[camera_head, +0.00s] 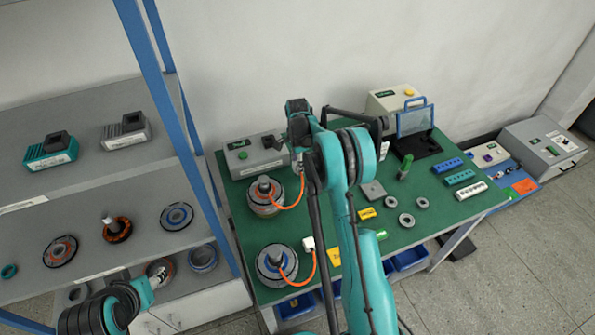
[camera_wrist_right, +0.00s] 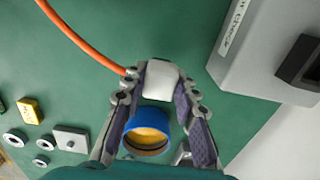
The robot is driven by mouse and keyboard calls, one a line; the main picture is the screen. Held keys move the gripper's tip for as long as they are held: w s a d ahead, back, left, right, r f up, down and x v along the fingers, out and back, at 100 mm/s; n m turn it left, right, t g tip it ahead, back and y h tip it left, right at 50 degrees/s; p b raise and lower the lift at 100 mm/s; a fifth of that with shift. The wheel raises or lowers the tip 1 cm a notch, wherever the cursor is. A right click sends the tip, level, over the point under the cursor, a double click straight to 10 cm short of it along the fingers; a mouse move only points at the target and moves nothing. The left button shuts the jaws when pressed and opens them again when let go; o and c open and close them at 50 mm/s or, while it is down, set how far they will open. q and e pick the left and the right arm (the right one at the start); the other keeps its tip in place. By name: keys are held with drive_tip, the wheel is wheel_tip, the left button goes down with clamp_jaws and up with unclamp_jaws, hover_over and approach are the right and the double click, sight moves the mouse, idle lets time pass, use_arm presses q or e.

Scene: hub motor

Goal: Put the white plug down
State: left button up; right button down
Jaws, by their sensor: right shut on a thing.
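My right gripper (camera_wrist_right: 160,88) is shut on a white plug (camera_wrist_right: 161,74), whose block shape sits between the fingertips in the right wrist view. An orange cable (camera_wrist_right: 88,52) runs to the plug from the upper left. In the head view the right gripper (camera_head: 294,158) is over the back left of the green table, partly hidden by its own arm. The orange cable leads from the rear hub motor (camera_head: 264,194) up towards it. The front hub motor (camera_head: 276,265) has another white plug (camera_head: 308,243) on its cable.
A grey box with a green button (camera_head: 254,155) stands close behind the rear motor. Grey rings (camera_head: 407,220), a square block (camera_head: 373,190) and coloured bars (camera_head: 459,177) lie to the right. A blue-posted shelf (camera_head: 180,120) stands left.

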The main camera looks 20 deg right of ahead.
drive_tip(key=shift+f+b, duration=0.3)
drive_tip(key=shift+f, duration=1.25)
drive_tip(key=c, duration=1.2)
unclamp_jaws()
drive_tip(key=shift+f, duration=0.15)
